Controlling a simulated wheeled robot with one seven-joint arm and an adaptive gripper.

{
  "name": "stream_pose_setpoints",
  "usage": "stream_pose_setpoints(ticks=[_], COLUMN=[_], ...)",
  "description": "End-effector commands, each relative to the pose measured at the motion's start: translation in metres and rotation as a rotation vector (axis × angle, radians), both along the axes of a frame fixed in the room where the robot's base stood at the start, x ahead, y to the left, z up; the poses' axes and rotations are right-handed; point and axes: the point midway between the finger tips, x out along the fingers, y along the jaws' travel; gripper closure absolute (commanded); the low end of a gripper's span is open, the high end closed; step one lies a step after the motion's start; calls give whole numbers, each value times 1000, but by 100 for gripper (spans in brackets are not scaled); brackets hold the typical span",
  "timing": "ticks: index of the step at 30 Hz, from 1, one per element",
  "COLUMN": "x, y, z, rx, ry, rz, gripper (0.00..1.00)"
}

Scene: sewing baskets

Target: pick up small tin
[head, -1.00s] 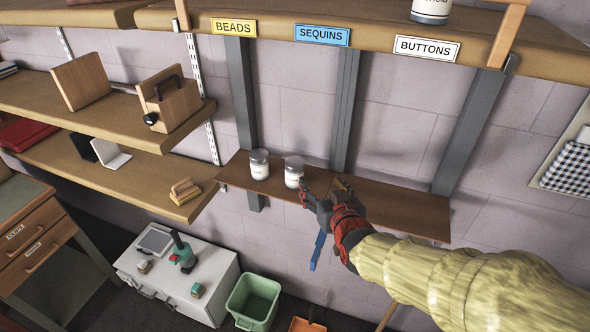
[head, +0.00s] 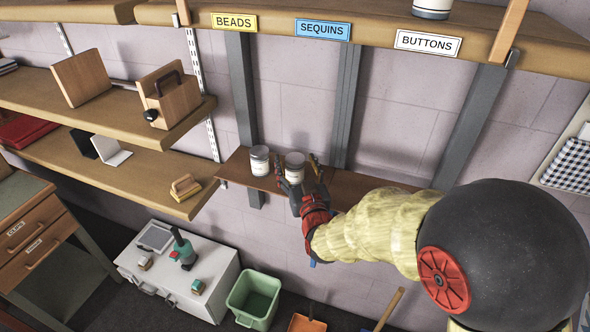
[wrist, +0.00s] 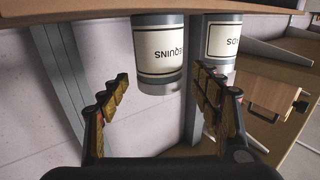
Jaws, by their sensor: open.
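Two small tins with pale labels stand upright side by side on the small brown shelf (head: 350,186). The right one (head: 295,167) reads "SEQUINS", upside down in the wrist view (wrist: 160,55). The left tin (head: 260,160) shows partly in the wrist view (wrist: 222,45), its label cut off and ending in "DS". My gripper (head: 298,170) is open at the SEQUINS tin, one finger on each side in the head view. In the wrist view my fingertips (wrist: 161,78) frame that tin, with visible gaps. The right finger overlaps the left tin in the picture. Contact is not visible.
The upper shelf above carries signs for beads (head: 234,22), sequins (head: 322,30) and buttons (head: 427,43), with another tin (head: 432,8) near the buttons sign. Grey posts (head: 345,105) run behind the small shelf. Wooden shelves with boxes stand left; a green bin (head: 254,299) is below.

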Motion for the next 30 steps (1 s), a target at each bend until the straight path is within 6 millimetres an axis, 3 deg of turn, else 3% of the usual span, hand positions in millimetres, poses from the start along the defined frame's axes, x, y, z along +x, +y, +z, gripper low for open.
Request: stream_pose_setpoints(ticks=[5,13,30], x=[17,19,19], y=[4,4,4], z=[-1,-1,-1], rx=[0,0,0], ry=[2,2,2], rz=[0,0,0], gripper=[36,36,68])
